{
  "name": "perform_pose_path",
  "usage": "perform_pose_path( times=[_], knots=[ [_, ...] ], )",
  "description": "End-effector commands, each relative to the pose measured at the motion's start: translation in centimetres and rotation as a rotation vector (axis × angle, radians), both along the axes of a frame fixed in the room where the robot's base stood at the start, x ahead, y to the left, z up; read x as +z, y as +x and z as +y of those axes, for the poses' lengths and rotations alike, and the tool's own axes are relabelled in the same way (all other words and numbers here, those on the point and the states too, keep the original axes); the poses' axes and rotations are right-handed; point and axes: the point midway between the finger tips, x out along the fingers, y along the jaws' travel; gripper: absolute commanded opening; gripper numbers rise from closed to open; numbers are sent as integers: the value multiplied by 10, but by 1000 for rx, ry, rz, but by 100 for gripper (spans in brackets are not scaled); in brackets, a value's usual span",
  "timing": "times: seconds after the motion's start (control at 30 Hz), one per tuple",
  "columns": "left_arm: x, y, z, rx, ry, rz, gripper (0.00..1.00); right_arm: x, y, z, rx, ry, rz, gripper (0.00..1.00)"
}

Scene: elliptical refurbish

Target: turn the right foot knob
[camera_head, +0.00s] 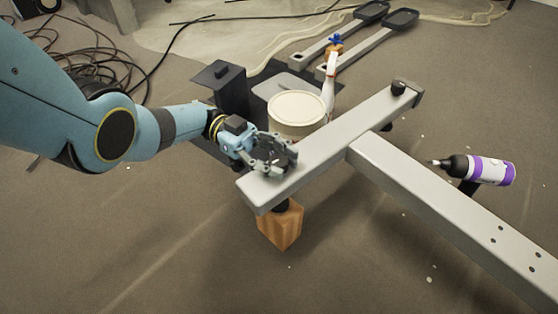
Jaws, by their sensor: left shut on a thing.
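The grey steel frame (330,142) has a crossbar running from lower left to upper right, joined to a long beam. My left gripper (284,158) is at the crossbar's near left end. It is shut on the foot knob there, which its fingers mostly hide. A dark foot (281,205) shows under that end, above a wooden block (280,229). Another black knob (398,87) sits on top of the crossbar's far end, apart from the gripper. My right gripper is out of view.
Behind the crossbar stand a round cream tub (296,112), a white spray bottle (328,85) and a dark stand (222,90). Pedal arms (345,40) lie at the back. A purple-labelled bottle (490,170) is at right. Cables (75,60) lie at upper left. The front floor is clear.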

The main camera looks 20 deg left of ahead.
Motion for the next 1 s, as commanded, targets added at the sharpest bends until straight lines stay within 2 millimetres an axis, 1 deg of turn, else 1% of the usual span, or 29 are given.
perform_pose_path(
  times=[0.3,0.77,0.8,1.0],
  knots=[
    [-2,-1,2,-75,4,5,0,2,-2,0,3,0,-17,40],
    [-2,-1,2,-86,6,1,0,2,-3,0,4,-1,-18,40],
    [-2,-1,3,-85,6,1,33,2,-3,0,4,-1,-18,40],
    [-1,-1,2,-85,4,1,59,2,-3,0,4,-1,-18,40]
  ],
)
